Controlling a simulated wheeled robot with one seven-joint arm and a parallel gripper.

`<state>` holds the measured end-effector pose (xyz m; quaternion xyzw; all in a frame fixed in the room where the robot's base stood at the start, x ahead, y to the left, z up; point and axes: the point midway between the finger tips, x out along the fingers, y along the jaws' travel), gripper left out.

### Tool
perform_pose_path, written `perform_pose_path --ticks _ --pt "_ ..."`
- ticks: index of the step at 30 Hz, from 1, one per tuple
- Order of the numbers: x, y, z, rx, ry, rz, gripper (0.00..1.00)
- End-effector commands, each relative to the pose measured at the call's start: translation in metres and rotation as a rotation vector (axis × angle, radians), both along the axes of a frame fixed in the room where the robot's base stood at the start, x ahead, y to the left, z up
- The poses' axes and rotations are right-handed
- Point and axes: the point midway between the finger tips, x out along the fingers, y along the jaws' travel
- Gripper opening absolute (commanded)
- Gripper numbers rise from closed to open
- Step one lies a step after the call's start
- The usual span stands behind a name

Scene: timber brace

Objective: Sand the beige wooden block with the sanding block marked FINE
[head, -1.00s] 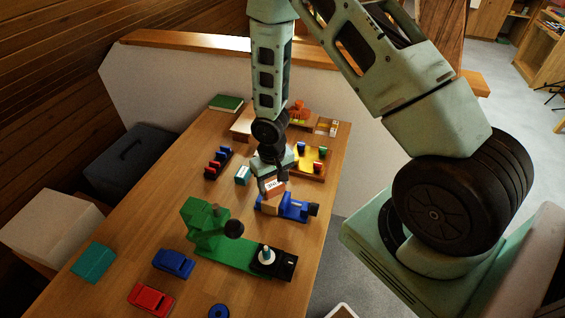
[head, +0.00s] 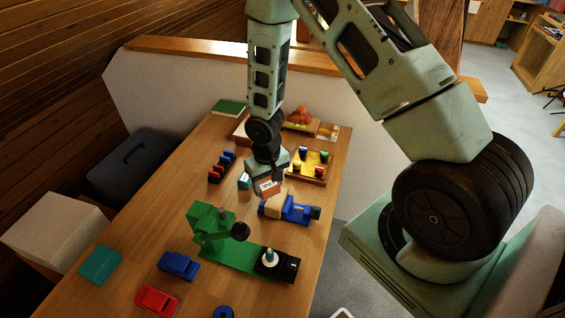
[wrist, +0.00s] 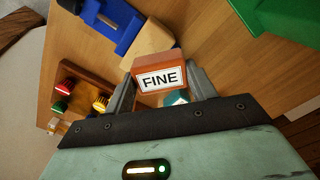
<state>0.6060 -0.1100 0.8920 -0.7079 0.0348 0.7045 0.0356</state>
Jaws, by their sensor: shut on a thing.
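My gripper (wrist: 160,90) is shut on the orange-brown sanding block (wrist: 158,75), whose white label reads FINE. In the head view the held sanding block (head: 267,187) is just behind the beige wooden block (head: 272,206). The beige block sits at the left end of a blue vise (head: 299,211) on the table. In the wrist view the beige block (wrist: 150,40) shows just beyond the sanding block, partly hidden by it. I cannot tell whether the two touch.
A teal block (head: 244,181) stands left of my gripper. A green tool (head: 208,225) stands in front of the vise.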

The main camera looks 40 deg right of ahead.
Motion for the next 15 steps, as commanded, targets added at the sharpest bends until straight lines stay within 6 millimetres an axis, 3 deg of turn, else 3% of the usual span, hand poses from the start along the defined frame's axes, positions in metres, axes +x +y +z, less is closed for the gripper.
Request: perform_pose_path --ticks 15 --pt "0.006 0.004 0.050 -0.001 0.002 0.001 0.34"
